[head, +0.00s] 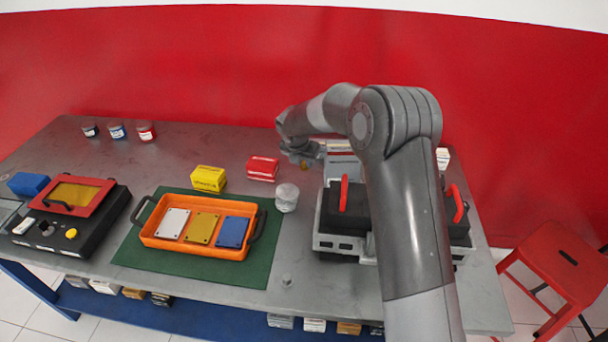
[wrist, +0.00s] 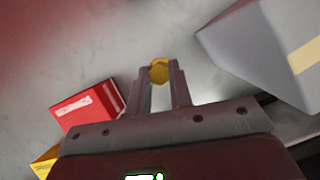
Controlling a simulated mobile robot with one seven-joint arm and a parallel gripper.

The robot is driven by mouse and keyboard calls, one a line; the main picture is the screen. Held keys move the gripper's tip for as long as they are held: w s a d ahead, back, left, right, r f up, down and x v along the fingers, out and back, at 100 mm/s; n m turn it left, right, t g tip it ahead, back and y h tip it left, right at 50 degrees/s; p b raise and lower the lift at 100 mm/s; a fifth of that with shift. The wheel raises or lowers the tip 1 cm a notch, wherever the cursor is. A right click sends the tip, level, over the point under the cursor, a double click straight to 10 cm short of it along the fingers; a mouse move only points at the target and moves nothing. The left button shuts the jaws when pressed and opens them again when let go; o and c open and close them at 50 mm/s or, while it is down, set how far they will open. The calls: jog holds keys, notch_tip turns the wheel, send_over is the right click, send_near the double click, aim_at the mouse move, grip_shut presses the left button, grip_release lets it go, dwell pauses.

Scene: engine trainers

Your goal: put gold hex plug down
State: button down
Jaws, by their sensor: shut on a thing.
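The gold hex plug (wrist: 159,71) is held between the fingertips of my gripper (wrist: 161,76) in the wrist view. My gripper is shut on it, and bare grey tabletop shows around and beyond the plug. In the head view the plug shows as a small gold spot (head: 304,163) under my gripper (head: 303,158), over the back part of the table, right of the red box. I cannot tell exactly how high the plug is above the tabletop.
A red box (head: 262,168) and a yellow box (head: 209,178) stand left of my gripper. A grey box (wrist: 265,45) is close on the right in the wrist view. An engine trainer (head: 340,235), a clear jar (head: 287,197) and an orange tray (head: 155,238) stand nearer the front.

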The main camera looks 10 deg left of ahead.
aim_at(304, 181)
jog(key=shift+f, duration=2.55)
jog(key=c, duration=1.3)
grip_release()
jog(key=shift+f, duration=0.15)
jog(key=v, duration=1.2)
jog(key=shift+s, duration=0.15)
